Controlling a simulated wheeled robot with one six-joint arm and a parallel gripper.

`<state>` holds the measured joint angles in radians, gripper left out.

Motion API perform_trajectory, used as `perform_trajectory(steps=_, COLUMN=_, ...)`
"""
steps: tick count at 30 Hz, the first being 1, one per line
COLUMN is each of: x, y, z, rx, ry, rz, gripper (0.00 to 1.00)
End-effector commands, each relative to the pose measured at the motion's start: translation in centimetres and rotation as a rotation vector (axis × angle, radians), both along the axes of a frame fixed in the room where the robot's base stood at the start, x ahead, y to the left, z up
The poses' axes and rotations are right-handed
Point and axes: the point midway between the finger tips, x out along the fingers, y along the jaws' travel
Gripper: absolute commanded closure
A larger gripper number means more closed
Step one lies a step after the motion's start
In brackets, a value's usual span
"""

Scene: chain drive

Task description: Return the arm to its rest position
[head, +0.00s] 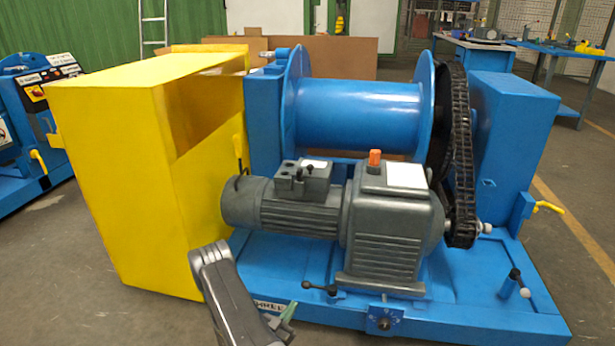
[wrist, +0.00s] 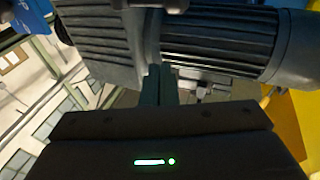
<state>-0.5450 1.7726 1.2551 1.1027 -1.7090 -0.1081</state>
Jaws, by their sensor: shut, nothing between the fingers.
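My arm reaches up from the bottom of the head view, in front of the blue machine base (head: 450,318). My gripper (head: 287,315) shows small and greenish at the lower edge, just before the front of that base. In the wrist view my gripper (wrist: 160,84) has its two fingers together with nothing between them. The grey motor and gearbox (head: 390,235) stand beyond it on the base. In the wrist view the ribbed gearbox (wrist: 95,45) and motor (wrist: 225,40) fill the top. I cannot tell the exact gap between fingertips and motor.
A yellow guard box (head: 130,180) stands left of my arm. A blue drum (head: 355,115) and a black chain (head: 461,150) are behind the gearbox. Grey floor (head: 60,300) is clear at the lower left.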

Motion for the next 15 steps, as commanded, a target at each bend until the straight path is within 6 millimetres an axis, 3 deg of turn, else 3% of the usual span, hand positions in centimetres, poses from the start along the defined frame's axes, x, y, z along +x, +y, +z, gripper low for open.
perform_trajectory(steps=15, x=0.97, y=0.50, z=-0.27, rx=0.000, ry=-0.041, rz=-0.090, gripper=1.00)
